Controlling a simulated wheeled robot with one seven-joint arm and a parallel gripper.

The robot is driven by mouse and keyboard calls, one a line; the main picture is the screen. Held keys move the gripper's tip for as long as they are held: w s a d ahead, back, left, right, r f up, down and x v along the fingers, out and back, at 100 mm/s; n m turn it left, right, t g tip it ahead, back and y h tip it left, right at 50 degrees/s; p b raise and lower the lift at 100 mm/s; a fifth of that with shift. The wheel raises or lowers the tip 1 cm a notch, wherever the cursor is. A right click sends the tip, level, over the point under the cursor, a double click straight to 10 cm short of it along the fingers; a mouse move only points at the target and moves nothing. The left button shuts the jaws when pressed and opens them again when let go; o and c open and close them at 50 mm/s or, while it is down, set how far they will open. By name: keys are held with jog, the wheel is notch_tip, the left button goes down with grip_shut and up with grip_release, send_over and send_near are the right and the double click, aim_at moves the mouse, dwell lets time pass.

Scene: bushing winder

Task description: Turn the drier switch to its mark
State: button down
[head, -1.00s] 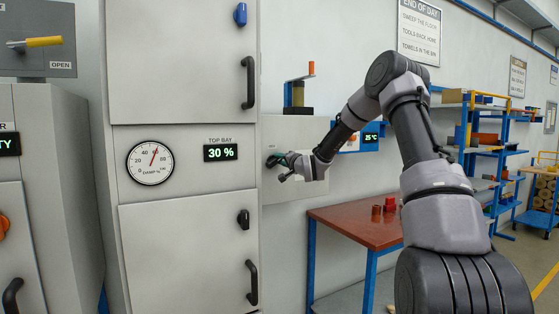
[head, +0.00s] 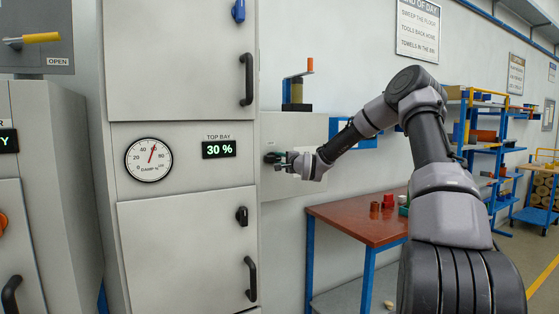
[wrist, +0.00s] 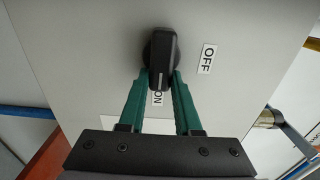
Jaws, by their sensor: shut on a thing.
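The drier switch (wrist: 161,50) is a black knob on a grey panel in the wrist view. A white line on its lower end points down at the ON label (wrist: 157,98), which it nearly touches. The OFF label (wrist: 207,59) is to the right of the knob, away from the line. My gripper (wrist: 161,78) has its two green fingers shut on the knob, one on each side. In the head view, my gripper (head: 281,160) reaches the panel from the right, and the knob there is small and mostly hidden.
A grey cabinet (head: 185,240) with handles, a dial and a 30 % display stands just left of the switch. A red-topped table (head: 350,222) with small red items stands below my arm. A crank device (head: 296,92) is above the panel.

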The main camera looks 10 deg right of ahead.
dwell(0.3)
jog(key=c, duration=0.6)
grip_release()
jog(key=v, duration=1)
jog(key=shift+s, duration=0.4)
jog(key=shift+d, duration=0.1)
